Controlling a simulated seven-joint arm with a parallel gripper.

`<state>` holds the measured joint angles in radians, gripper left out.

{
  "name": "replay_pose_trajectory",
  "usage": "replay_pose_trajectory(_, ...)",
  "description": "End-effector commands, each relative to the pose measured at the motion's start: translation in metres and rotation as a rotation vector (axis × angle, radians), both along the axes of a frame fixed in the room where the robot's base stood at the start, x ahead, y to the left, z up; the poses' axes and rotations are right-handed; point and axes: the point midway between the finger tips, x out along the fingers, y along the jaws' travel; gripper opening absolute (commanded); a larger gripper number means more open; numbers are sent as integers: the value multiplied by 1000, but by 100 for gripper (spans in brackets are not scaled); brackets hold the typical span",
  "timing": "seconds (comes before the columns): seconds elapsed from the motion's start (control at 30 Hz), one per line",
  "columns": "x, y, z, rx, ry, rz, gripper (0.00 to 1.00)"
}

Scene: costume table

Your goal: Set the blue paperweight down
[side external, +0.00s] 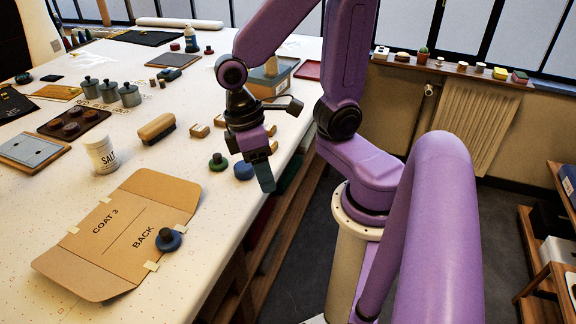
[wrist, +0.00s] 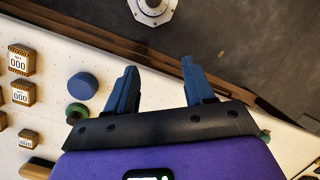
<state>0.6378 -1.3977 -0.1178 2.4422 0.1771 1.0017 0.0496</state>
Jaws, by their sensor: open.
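A blue paperweight with a dark knob (side external: 168,240) stands upright on the brown card pattern marked COAT 3 BACK (side external: 118,222), near its right-hand edge. My gripper (side external: 264,178) is open and empty, up and to the right of the paperweight, by the table's edge. In the wrist view my gripper (wrist: 165,85) shows its two fingers apart with nothing between them. I cannot pick out the paperweight for sure in the wrist view.
A plain blue round piece (side external: 243,171) and a green knobbed weight (side external: 218,162) sit close beside my gripper. A salt jar (side external: 102,154), a brush (side external: 156,129) and small blocks (side external: 199,130) stand farther back. The floor drops away at right.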

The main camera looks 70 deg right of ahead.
Motion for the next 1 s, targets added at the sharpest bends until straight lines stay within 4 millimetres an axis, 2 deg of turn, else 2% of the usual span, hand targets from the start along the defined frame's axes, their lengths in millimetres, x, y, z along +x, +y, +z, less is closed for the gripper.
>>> replay_pose_trajectory(0.2,-25,-5,9,43,-132,264,53)
replay_pose_trajectory(0.4,-42,-7,15,79,-214,432,53)
replay_pose_trajectory(0.6,-48,-7,17,94,-243,494,53)
replay_pose_trajectory(1.0,-48,-7,17,94,-242,493,53)
